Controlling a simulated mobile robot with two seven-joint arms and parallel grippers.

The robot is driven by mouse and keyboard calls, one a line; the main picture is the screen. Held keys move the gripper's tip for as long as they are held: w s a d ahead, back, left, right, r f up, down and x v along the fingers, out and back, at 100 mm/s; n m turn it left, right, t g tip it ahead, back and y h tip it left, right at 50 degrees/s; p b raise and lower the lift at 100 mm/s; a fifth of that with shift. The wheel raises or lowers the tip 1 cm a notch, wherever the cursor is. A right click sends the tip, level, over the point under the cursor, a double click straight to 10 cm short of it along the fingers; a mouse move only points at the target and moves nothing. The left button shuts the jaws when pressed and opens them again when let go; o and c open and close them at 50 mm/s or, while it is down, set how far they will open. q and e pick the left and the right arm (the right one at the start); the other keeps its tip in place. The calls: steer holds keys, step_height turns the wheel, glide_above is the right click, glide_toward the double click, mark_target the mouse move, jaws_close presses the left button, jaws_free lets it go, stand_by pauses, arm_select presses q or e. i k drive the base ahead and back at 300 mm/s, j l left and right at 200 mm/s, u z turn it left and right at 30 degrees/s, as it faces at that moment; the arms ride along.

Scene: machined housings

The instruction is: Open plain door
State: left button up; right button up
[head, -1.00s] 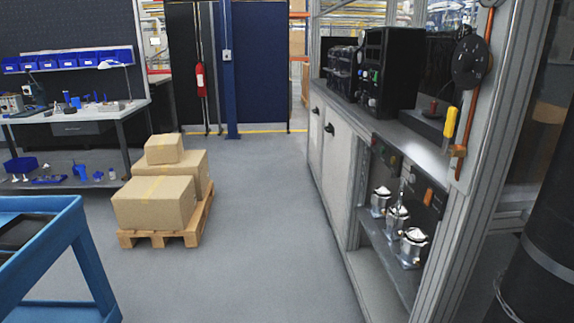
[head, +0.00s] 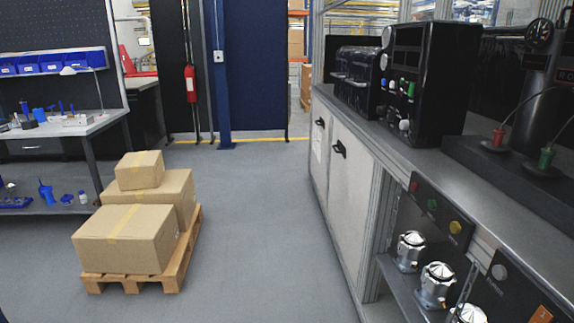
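A workbench cabinet on the right has two light grey-white doors, both appearing shut. The nearer door (head: 346,195) looks plain and carries a black handle (head: 339,149) near its top. The farther door (head: 318,167) has its own black handle (head: 320,122) and what seems to be a pale sheet or label; it is too small to read. Both doors are seen at a steep angle. Neither of my grippers shows in the head view.
Boxes (head: 125,238) on a wooden pallet (head: 172,277) stand at left. Open shelving with metal housings (head: 437,281) lies nearer than the doors. Black equipment (head: 430,75) stands on the countertop (head: 400,145). The grey floor (head: 260,230) before the cabinet is clear.

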mark_target(352, 164)
steer(key=i, duration=2.6)
steer(key=i+j+z, duration=0.1)
steer(key=i, duration=1.2)
